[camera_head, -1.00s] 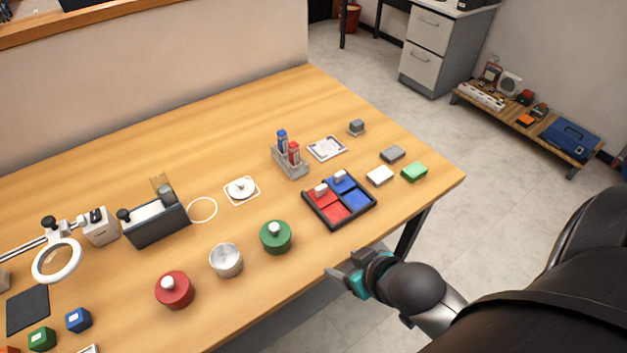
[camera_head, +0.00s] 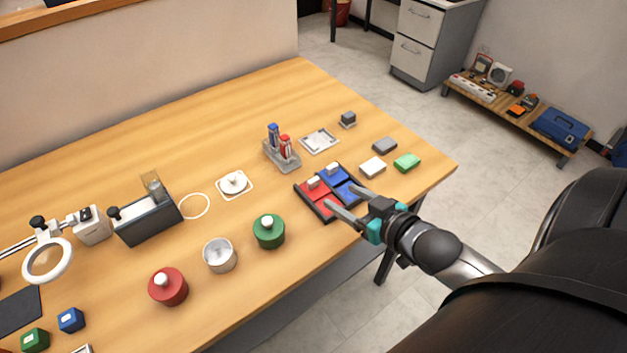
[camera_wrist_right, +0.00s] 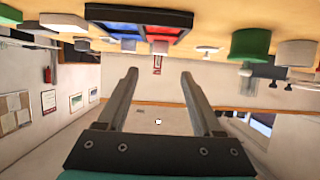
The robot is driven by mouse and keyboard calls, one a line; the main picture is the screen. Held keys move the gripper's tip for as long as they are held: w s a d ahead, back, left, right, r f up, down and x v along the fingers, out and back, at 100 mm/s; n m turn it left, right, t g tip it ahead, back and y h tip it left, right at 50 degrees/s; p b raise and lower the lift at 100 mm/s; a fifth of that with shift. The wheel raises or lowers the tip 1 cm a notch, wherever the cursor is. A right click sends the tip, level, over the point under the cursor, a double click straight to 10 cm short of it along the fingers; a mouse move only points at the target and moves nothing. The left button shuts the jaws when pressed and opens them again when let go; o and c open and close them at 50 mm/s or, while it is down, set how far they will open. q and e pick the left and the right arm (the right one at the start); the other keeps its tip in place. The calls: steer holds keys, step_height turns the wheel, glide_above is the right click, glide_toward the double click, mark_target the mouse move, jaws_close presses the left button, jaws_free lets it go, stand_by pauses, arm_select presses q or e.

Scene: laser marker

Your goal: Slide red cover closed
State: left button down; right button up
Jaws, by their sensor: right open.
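The red cover (camera_head: 311,193) with its pale knob (camera_head: 313,182) lies in the left half of a dark tray (camera_head: 300,192), beside a blue cover (camera_head: 328,177) with a similar knob. Red and blue surfaces both show along each half. My right gripper (camera_head: 342,197) is open and empty, its fingers spread over the near side of the tray and hiding part of it. I cannot tell whether they touch it. The right wrist view is upside down: the tray's red part (camera_wrist_right: 165,29) is at the top, beyond the open fingers. My left gripper is not in view.
A green lidded pot (camera_head: 268,232) stands left of the tray, and a grey rack (camera_head: 283,158) with blue and red bottles is behind it. White (camera_head: 373,167), grey and green (camera_head: 407,162) blocks lie to the right. The table's front edge runs under my right arm.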

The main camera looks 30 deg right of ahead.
mark_target(315, 181)
steer(key=b+x, duration=0.2)
steer(key=x, duration=1)
steer(key=shift+f+b, duration=0.1)
steer(key=shift+b, duration=0.2)
jaws_close()
steer(key=shift+a, duration=0.1)
stand_by(0.9)
